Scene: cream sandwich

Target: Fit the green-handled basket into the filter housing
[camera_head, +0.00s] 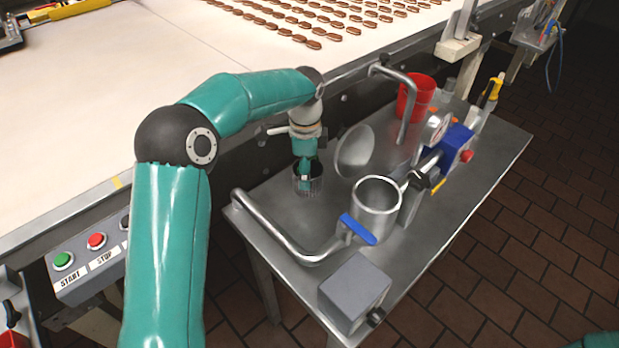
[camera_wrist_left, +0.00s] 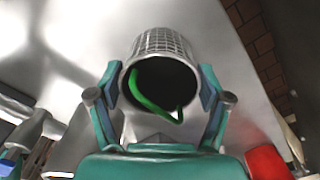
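The green-handled basket (camera_head: 316,184) is a small mesh metal cup standing on the steel table, close to the conveyor side. In the left wrist view the basket (camera_wrist_left: 165,42) shows its open mouth, with the green handle (camera_wrist_left: 150,100) looping out of it. My left gripper (camera_wrist_left: 161,88) reaches down to it, one finger on each side of the rim. I cannot tell whether the fingers press on it. In the head view my left gripper (camera_head: 305,178) partly hides the basket. An open metal cylinder (camera_head: 376,207), likely the filter housing, stands to its right. My right gripper is out of view.
A round metal lid (camera_head: 355,150) stands tilted behind the cylinder. A blue lever (camera_head: 357,229) is at its front. Bent pipes, a grey box (camera_head: 354,297), a blue device (camera_head: 457,143) and a red cup (camera_head: 415,97) surround it. The conveyor (camera_head: 100,130) lies left.

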